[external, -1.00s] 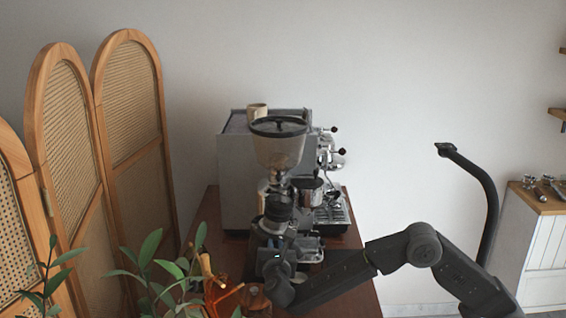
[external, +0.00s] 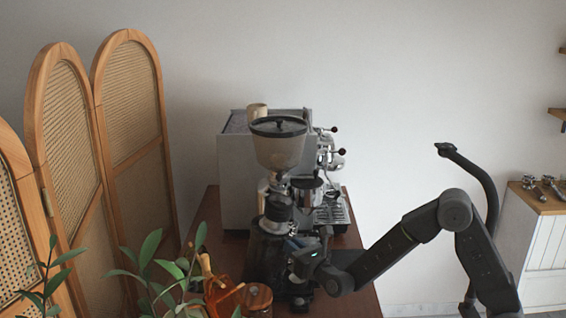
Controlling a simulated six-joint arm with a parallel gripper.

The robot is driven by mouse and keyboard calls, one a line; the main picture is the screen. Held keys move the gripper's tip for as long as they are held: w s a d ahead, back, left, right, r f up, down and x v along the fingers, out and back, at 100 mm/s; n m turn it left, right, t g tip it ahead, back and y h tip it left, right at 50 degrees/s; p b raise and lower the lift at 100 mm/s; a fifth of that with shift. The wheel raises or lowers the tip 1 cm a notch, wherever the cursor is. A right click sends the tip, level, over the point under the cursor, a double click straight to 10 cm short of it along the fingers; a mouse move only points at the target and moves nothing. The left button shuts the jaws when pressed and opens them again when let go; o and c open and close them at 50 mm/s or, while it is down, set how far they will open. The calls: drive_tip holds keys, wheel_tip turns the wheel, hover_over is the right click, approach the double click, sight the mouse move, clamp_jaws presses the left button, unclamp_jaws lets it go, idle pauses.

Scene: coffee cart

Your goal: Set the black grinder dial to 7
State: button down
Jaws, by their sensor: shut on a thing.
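The black grinder (external: 262,252) stands on the wooden cart, below a clear hopper (external: 278,150) with a dark lid. A dark round collar, seemingly the black grinder dial (external: 278,207), sits under the hopper's neck. My gripper (external: 290,238) reaches in from the lower right, against the right side of the grinder just below the collar. It is shut on what looks like the dial; the fingertips are small and partly hidden. The dial's numbers and any pointer are too small to read.
An espresso machine (external: 236,165) stands behind the grinder, with a drip tray (external: 331,212) at its right. An amber glass vessel (external: 221,296) and a lidded jar (external: 257,298) stand at the front left, near a plant (external: 160,275). The cart's right front (external: 358,300) is bare.

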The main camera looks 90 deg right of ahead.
drive_tip(key=shift+s+d+n+t+y, duration=0.35)
drive_tip(key=shift+n+t+y, duration=0.25)
drive_tip(key=shift+n+t, duration=0.15)
drive_tip(key=c, duration=1.1)
unclamp_jaws()
drive_tip(key=shift+a, duration=0.1)
drive_tip(key=v, duration=1.3)
drive_tip(key=shift+s+a+f, duration=0.15)
drive_tip(key=shift+s, duration=0.2)
